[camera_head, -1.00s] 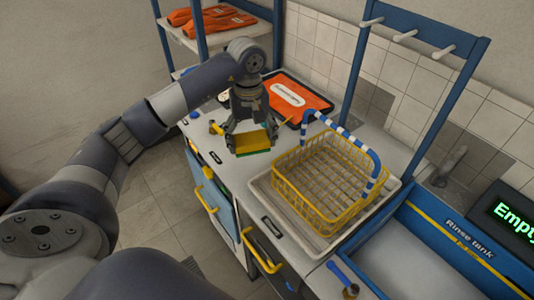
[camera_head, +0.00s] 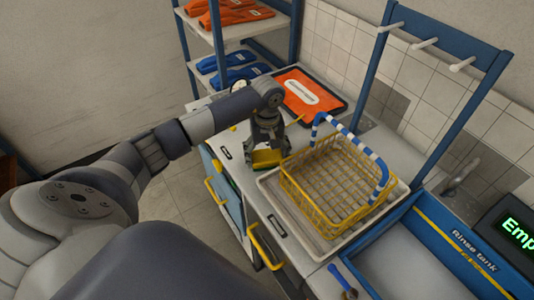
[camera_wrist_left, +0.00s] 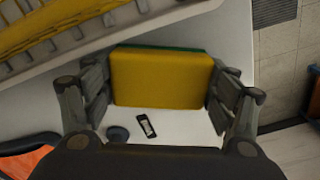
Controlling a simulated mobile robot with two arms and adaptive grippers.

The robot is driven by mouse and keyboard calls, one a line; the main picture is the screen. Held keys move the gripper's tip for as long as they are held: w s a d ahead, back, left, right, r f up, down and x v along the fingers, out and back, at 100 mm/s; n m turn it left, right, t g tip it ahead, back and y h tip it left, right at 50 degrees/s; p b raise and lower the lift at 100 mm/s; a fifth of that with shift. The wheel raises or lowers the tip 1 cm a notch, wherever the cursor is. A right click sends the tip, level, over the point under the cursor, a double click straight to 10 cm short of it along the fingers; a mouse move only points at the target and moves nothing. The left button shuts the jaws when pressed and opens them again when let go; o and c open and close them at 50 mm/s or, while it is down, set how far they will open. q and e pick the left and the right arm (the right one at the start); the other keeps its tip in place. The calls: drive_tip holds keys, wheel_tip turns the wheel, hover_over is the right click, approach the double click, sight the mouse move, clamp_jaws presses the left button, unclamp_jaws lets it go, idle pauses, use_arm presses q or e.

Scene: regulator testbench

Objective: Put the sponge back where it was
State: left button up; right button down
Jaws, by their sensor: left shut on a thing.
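The sponge is a yellow block with a green layer. In the left wrist view the sponge (camera_wrist_left: 162,78) sits between the two fingers of my left gripper (camera_wrist_left: 160,95), which is shut on it. In the head view the sponge (camera_head: 268,157) shows under my left gripper (camera_head: 268,145), over the counter just left of the yellow wire basket. I cannot tell whether the sponge touches the counter. My right gripper is in neither view.
The yellow wire basket (camera_head: 328,222) with a blue-and-white handle stands in a pale tray (camera_head: 268,189). An orange mat (camera_head: 305,92) lies behind. The rinse tank (camera_head: 409,256) is at the right. A shelf (camera_head: 242,30) holds orange and blue gloves.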

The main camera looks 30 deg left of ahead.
use_arm(q)
drive_tip(key=shift+f, duration=0.15)
drive_tip(key=o, duration=0.8)
drive_tip(key=shift+o, duration=0.8)
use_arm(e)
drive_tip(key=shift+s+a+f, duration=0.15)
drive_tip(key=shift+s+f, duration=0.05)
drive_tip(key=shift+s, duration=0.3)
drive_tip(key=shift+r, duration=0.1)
